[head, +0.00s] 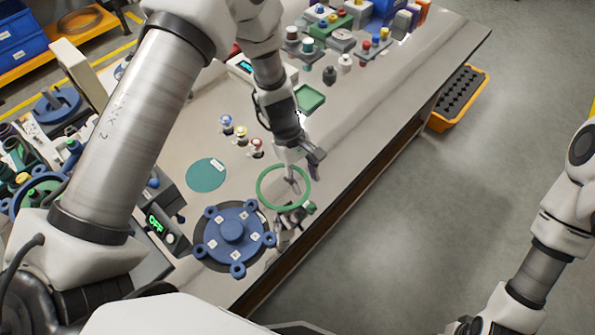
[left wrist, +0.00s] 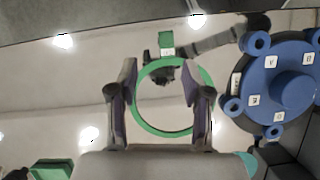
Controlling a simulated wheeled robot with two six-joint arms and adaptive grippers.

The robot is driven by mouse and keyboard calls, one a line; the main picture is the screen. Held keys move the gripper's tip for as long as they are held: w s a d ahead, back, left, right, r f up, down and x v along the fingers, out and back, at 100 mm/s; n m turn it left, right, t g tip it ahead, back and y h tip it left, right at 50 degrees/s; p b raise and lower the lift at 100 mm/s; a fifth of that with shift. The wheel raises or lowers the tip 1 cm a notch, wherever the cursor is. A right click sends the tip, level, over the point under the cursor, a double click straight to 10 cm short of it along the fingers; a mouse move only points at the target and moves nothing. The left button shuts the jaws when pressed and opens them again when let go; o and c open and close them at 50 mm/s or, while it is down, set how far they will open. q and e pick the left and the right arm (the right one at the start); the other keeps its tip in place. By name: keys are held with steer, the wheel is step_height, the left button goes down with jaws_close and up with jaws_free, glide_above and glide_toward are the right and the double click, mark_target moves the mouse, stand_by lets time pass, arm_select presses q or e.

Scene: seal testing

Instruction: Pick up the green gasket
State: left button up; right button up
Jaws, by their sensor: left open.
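The green gasket (head: 259,187) is a thin ring near the table's front edge, beside the blue flange (head: 231,231). My left gripper (head: 303,174) points down over the gasket, open, with one finger appearing inside the ring and the other near its outer right side. In the left wrist view the gasket (left wrist: 160,130) shows between and partly behind the two spread fingers of my left gripper (left wrist: 160,77). I cannot tell whether a finger touches it.
A teal disc (head: 206,175) lies to the left. Small valves (head: 241,135) and a green tray (head: 310,98) stand farther back. The right tabletop is clear.

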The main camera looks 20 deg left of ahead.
mark_target(311, 204)
arm_select(q)
steer(key=s+d+f, duration=0.1)
steer(key=s+d+f+p, duration=0.1)
steer(key=shift+s+d+f, duration=0.1)
steer(key=shift+s+f, duration=0.1)
steer(key=shift+f, duration=0.1)
steer(key=f, duration=0.2)
steer(key=shift+d+f, duration=0.2)
steer(key=shift+f, duration=0.2)
steer(key=shift+w+f, duration=0.2)
steer(key=shift+f, duration=0.1)
steer(key=shift+s+d+r, duration=0.1)
steer(key=shift+s+d, duration=0.05)
steer(key=shift+c, duration=0.7)
jaws_close()
arm_select(e)
steer(key=shift+s+d+r, duration=0.2)
steer(key=shift+s+r, duration=0.45)
steer(key=shift+r, duration=0.15)
